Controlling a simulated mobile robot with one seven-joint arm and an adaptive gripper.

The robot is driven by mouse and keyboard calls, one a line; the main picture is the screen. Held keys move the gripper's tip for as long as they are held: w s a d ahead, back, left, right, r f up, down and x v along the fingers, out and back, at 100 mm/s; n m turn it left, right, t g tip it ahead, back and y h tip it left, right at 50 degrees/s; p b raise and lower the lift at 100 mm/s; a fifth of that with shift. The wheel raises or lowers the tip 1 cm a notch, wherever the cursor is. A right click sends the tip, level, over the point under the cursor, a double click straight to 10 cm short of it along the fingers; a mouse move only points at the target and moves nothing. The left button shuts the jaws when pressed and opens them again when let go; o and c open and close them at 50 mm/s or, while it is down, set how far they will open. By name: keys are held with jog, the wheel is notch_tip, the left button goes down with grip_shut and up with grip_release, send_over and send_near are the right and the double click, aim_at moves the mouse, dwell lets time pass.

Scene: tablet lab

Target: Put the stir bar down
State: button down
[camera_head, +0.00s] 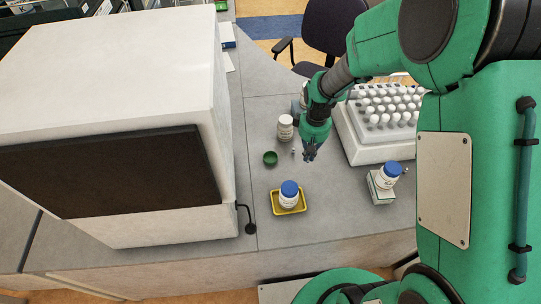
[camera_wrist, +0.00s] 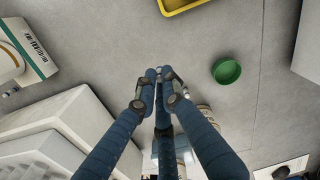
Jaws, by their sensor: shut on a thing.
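My gripper (camera_head: 310,155) hangs over the bench between the green cap and the white rack box. In the wrist view, its blue fingers (camera_wrist: 160,75) are drawn together at the tips. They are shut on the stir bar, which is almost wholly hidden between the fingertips. Its shape and tilt cannot be told. The gap between the fingertips and the bench is hard to judge.
A green cap (camera_head: 270,158) lies left of my gripper, near a white bottle (camera_head: 285,128). A yellow tray (camera_head: 276,204) holds a blue-capped bottle (camera_head: 289,190). Another blue-capped bottle (camera_head: 389,172) and a vial rack (camera_head: 365,152) stand right. Bare bench lies between.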

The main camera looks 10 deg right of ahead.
jog(key=w+a+r+p, duration=0.1)
jog(key=w+a+r, duration=0.1)
jog(key=w+a, duration=0.5)
jog(key=a, duration=0.6)
jog(key=shift+w+m+p, duration=0.35)
jog(key=shift+w+m, duration=0.05)
jog(key=shift+f, duration=0.1)
send_over(271, 162)
jog(key=shift+f, duration=3)
jog(key=shift+f, duration=1.9)
jog(key=shift+f, duration=0.1)
jog(key=c, duration=1.9)
grip_release()
jog(key=shift+o, duration=0.2)
